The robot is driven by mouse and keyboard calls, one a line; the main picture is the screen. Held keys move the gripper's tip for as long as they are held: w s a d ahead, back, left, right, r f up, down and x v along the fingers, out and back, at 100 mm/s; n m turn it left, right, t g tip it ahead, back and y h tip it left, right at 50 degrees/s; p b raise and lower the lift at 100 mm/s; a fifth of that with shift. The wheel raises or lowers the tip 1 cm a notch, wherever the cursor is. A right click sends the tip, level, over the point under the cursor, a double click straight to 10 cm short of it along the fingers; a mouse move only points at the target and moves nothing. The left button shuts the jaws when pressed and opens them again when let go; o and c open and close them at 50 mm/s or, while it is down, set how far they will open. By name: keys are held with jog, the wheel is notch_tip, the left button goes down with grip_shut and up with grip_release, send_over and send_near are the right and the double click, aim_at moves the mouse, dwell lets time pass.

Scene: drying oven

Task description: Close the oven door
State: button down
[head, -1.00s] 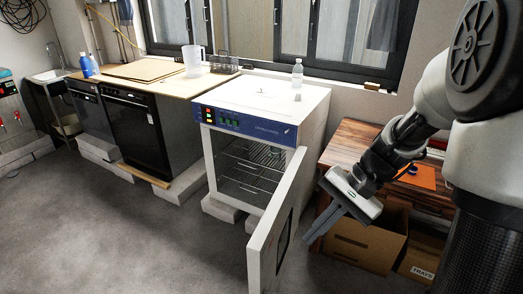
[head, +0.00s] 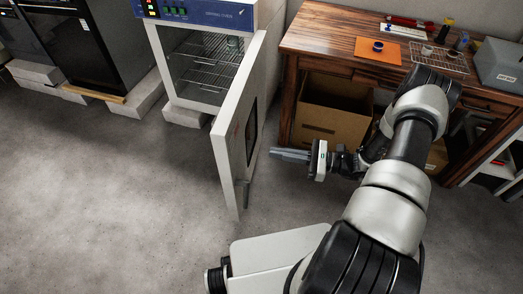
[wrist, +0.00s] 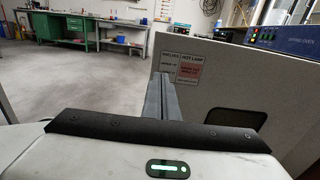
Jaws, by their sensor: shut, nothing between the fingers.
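The drying oven (head: 205,12) is white with a blue control panel and stands at the upper middle of the head view. Its door (head: 228,140) stands wide open, swung out toward the front, with a dark window and a handle on its outer face. Wire shelves (head: 200,65) show inside the oven. My gripper (head: 275,153) is shut and empty, to the right of the door, pointing left at its outer face. In the wrist view the fingers (wrist: 162,95) are together in front of the door (wrist: 215,75), which bears labels. I cannot tell whether they touch it.
A wooden table (head: 330,40) with an orange mat (head: 377,50) and a wire rack stands at the right. A cardboard box (head: 330,115) sits under it. A dark appliance (head: 75,45) stands at the left. The grey floor (head: 100,200) in front is clear.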

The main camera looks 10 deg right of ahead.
aim_at(229, 146)
jog(key=b+x, duration=0.1)
jog(key=x, duration=1.2)
